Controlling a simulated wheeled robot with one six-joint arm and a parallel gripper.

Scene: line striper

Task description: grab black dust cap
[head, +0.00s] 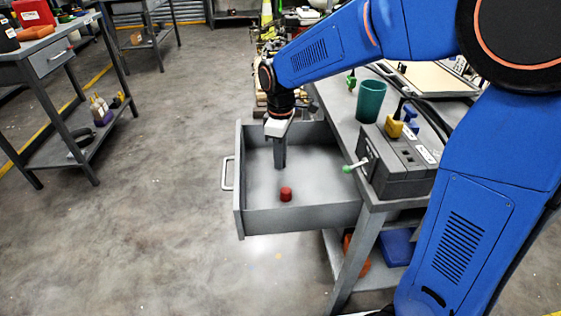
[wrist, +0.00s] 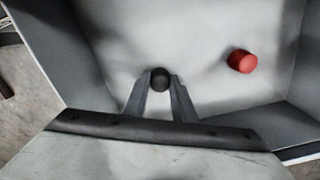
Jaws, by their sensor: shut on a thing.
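The black dust cap (wrist: 160,79) is a small dark round piece between my fingertips in the wrist view. My gripper (wrist: 160,82) is shut on it, with one finger on each side. In the head view my gripper (head: 280,165) points straight down into the open grey drawer (head: 300,219), with its fingertips at or near the drawer floor. The cap cannot be made out in the head view. I cannot tell whether the cap touches the floor.
A red cap (head: 286,194) stands on the drawer floor near the front wall; it also shows in the wrist view (wrist: 242,61). The workbench to the right holds a green cup (head: 370,100) and a grey box (head: 400,160) with a green-tipped lever. Open floor lies left of the drawer.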

